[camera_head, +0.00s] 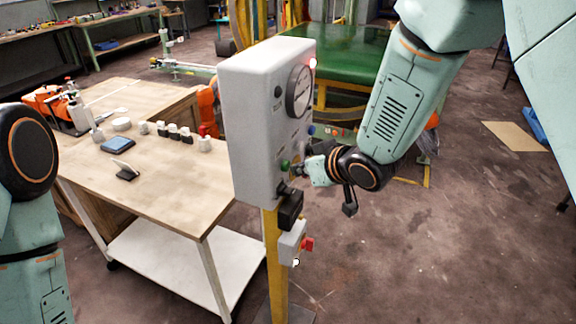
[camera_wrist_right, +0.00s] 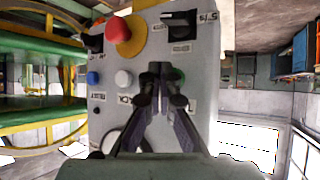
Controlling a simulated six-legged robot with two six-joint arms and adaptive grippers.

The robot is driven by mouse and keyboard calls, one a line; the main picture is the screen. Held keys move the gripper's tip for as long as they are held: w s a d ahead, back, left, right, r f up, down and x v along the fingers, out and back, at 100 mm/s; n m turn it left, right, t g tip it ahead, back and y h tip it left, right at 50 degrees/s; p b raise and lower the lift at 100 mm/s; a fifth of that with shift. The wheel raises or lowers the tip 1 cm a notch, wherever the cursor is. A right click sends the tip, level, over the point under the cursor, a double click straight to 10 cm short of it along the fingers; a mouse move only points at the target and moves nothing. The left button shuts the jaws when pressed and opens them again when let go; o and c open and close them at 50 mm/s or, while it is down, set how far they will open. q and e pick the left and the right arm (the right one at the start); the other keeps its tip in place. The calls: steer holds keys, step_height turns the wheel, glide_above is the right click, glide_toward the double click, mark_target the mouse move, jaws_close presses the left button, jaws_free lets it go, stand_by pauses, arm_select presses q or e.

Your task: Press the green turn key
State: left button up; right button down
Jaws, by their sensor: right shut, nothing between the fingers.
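The grey control box (camera_head: 262,110) stands on a yellow post in the head view. The green key (camera_head: 285,165) is low on its front face. In the right wrist view, where the panel appears upside down, the green key (camera_wrist_right: 179,101) is partly hidden behind a finger. My right gripper (camera_head: 298,170) is shut and empty, with its tips close to the panel beside the green key. In the wrist view the tips (camera_wrist_right: 160,72) meet in front of the panel. I cannot tell whether they touch it. My left gripper is out of view.
A round gauge (camera_head: 299,91) and a lit red lamp (camera_head: 313,63) are higher on the box. A red knob (camera_wrist_right: 121,30), white button (camera_wrist_right: 123,78) and blue button (camera_wrist_right: 93,78) are near the fingers. A wooden workbench (camera_head: 170,185) stands left. The floor at right is mostly clear.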

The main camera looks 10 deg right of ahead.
steer(key=shift+s+d, duration=0.4)
steer(key=s+d, duration=0.1)
steer(key=d, duration=0.1)
steer(key=s+d, duration=0.1)
steer(key=d, duration=0.1)
steer(key=shift+s, duration=0.35)
steer(key=shift+d, duration=0.1)
